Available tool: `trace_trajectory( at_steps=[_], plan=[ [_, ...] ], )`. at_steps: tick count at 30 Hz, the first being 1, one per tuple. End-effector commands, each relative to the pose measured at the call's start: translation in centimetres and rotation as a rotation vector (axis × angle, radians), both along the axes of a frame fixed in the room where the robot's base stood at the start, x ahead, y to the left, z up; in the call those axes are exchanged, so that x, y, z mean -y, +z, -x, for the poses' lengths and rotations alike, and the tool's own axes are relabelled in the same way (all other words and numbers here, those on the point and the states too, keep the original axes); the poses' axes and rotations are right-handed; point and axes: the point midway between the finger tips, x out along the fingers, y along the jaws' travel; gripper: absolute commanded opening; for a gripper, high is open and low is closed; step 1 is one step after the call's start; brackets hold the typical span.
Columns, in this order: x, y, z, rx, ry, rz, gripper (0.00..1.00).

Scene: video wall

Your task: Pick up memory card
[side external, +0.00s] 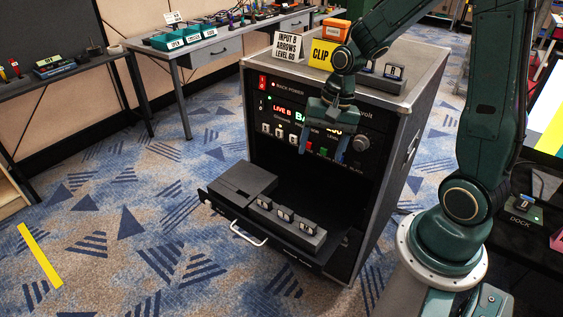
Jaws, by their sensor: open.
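My gripper (321,149) hangs in front of the rack's control panel, pointing down, its two blue fingers apart with nothing seen between them. It is above the pulled-out drawer (222,207). In the drawer, a dark holder (304,240) carries a row of small dark pieces with white labels (285,214). These may be memory cards, but they are too small to tell. A flat grey box (243,182) sits to the left of the holder. A dark block with a label reading R (394,71) stands on top of the rack. I cannot tell which piece is the memory card.
The wheeled-case style rack (395,160) has a lit panel with buttons and a knob. On its top are a white sign (287,47) and a yellow CLIP box (323,54). A drawer handle (248,234) sticks out in front. The carpet to the left is mostly clear.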

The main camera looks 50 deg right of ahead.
Motion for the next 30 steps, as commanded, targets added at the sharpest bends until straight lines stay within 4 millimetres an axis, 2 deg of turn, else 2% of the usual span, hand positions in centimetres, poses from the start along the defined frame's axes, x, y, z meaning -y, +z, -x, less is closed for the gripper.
trace_trajectory(
  at_steps=[1, 12, 18, 24, 30],
  plan=[
    [0.3, -1.2, -0.2, -0.025, -0.041, -0.022, 0.69],
    [2.1, -8.6, -0.7, -0.174, -0.355, -0.157, 0.69],
    [2.6, -11.9, -0.5, -0.238, -0.492, -0.213, 0.69],
    [2.7, -13.2, -0.4, -0.265, -0.549, -0.236, 0.69],
    [2.7, -13.3, -0.4, -0.266, -0.553, -0.239, 0.69]
  ],
)
